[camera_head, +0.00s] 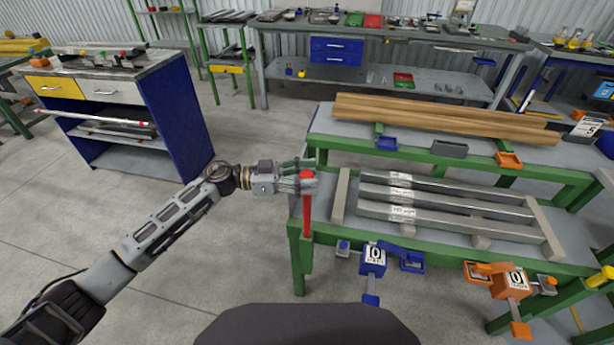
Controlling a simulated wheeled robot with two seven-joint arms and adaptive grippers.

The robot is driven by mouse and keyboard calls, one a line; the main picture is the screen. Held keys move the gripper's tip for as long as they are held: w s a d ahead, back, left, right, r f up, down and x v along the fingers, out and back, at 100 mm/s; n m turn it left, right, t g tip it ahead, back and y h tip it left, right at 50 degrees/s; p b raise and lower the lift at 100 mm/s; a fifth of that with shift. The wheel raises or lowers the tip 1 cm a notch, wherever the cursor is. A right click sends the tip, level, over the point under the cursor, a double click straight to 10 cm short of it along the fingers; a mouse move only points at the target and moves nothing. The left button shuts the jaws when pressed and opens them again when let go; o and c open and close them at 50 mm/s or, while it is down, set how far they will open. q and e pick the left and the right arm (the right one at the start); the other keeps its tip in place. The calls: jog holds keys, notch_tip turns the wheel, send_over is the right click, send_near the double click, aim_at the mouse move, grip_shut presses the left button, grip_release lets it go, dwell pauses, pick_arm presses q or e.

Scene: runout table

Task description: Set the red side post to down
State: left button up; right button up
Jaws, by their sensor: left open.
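The red side post (307,215) is at the left end of the green-framed runout table (440,240). It runs nearly vertical in the picture, with its lower end by the table's front left corner. My left gripper (306,183) reaches in from the left and is at the post's upper end. Its fingers are open and hide part of the post; red shows above and below them. I cannot tell whether the fingers touch it. My right gripper is not in view.
Grey metal bars (450,205) lie on the table. A blue clamp (373,260) and an orange clamp (509,282) sit along its front edge. Wooden beams (440,115) lie on the rack behind. A blue cabinet (170,110) stands left; the floor between is clear.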

pick_arm(q)
jog(key=c, duration=0.5)
grip_shut()
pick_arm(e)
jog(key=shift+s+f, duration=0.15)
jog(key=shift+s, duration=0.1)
pick_arm(q)
send_over(307, 223)
jog(key=w, duration=0.1)
notch_tip(307, 223, down, 9)
jog(key=shift+w+r+b, duration=0.1)
jog(key=shift+b, duration=0.2)
notch_tip(307, 223, down, 9)
jog(key=b, duration=0.2)
jog(key=shift+b, duration=0.3)
jog(key=shift+f+b, duration=0.3)
jog(key=shift+f, duration=0.8)
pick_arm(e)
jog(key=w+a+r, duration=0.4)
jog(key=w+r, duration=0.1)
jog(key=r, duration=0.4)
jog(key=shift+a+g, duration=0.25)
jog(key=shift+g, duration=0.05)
pick_arm(q)
jog(key=shift+f, duration=0.1)
